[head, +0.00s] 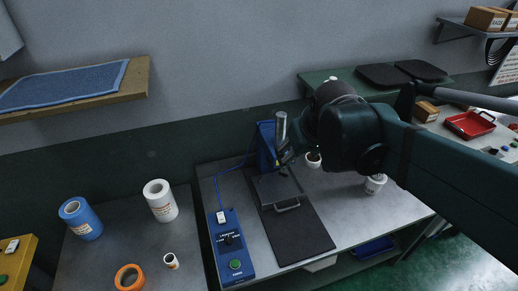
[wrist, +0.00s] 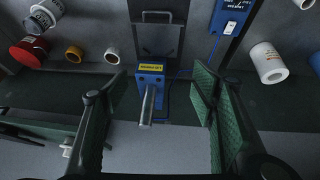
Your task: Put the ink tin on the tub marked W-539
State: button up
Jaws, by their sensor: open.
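My gripper (head: 288,155) is open and empty, beside the silver lever of a blue press in the head view. In the wrist view its fingers (wrist: 157,85) are wide apart, with the lever between them in the picture. I cannot tell for sure which small container is the ink tin. A small white one (head: 313,159) stands right of the press, also in the wrist view (wrist: 112,55). A yellow one (wrist: 74,55) is near a red-and-white tub (wrist: 28,52). A white labelled tub (head: 374,185) stands further right. No marking W-539 is readable.
The blue press (head: 266,145) has a dark plate and mat (head: 297,236). A blue control box (head: 231,245) sits left of it. The left table holds a blue roll (head: 80,218), white roll (head: 160,201), orange ring (head: 129,277) and small cup (head: 171,261). My arm hides part of the right.

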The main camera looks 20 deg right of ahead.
jog(key=s+a+f+t+y, duration=0.1)
jog(key=s+a+f, duration=0.1)
jog(key=s+a, duration=0.5)
jog(key=shift+s+a+f+t, duration=0.15)
jog(key=shift+s+a+t, duration=0.15)
jog(key=shift+a, duration=0.25)
